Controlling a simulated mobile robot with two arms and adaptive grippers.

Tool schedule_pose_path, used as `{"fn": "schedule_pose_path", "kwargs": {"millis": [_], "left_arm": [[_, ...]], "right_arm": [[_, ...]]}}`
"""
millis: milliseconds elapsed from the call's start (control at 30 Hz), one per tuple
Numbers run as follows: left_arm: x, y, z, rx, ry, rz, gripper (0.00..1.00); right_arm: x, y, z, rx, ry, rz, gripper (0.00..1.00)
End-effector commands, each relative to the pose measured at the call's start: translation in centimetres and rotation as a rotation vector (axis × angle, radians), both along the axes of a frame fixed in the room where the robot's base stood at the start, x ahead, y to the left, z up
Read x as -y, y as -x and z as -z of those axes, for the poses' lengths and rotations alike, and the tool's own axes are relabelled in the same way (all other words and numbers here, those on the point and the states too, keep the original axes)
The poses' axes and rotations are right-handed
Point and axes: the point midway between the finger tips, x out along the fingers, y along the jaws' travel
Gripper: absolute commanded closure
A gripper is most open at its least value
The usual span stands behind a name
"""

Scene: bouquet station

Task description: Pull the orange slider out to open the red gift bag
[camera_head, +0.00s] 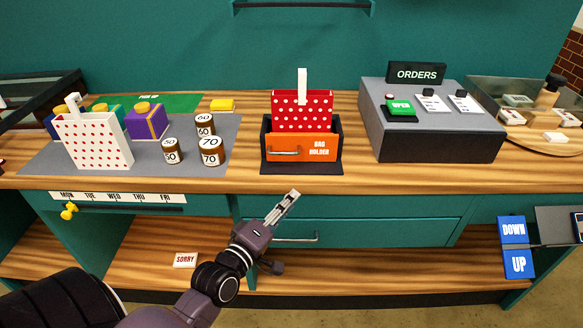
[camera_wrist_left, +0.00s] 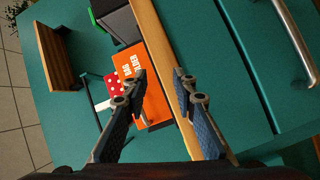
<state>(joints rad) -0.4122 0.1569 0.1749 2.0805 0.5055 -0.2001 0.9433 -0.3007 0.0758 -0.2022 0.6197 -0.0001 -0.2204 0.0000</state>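The red gift bag (camera_head: 302,112) with white dots and a white handle stands upright in the black bag holder (camera_head: 338,140) on the counter. The orange slider (camera_head: 306,141), lettered BAG HOLDER, forms the holder's front and has a metal bar handle (camera_head: 284,152) on its left half. My left gripper (camera_head: 291,194) is in front of and below the holder, apart from the slider. In the left wrist view, its fingers (camera_wrist_left: 160,75) are spread with nothing between them. The orange slider (camera_wrist_left: 152,97) and red bag (camera_wrist_left: 112,84) show beyond them, partly hidden by one finger. My right gripper is not in view.
The counter edge (camera_head: 250,186) and a teal drawer with a bar handle (camera_head: 285,239) are close to my left gripper. Left of the holder are brown weights (camera_head: 211,151) and a white dotted bag (camera_head: 93,142). The grey orders console (camera_head: 430,135) stands to the right.

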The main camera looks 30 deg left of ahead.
Motion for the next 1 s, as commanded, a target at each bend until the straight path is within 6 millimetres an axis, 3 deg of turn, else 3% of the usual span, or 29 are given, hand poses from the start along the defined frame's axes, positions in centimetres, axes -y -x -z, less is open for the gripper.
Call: {"fn": "schedule_pose_path", "kwargs": {"millis": [100, 300, 467, 1000], "left_arm": [[-2.3, -0.3, -2.5, 0.107, 0.102, -0.054, 0.75], [-5.1, -0.2, -5.2, 0.233, 0.223, -0.108, 0.75], [-5.7, -0.7, -6.0, 0.263, 0.249, -0.119, 0.75], [-6.7, -7.2, -7.0, 0.258, 0.245, -0.119, 0.75]], "right_arm": [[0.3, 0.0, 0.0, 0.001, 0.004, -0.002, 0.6], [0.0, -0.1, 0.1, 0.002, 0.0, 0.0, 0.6], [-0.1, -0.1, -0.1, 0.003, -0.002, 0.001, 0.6], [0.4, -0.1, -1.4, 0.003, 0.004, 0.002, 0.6]]}}
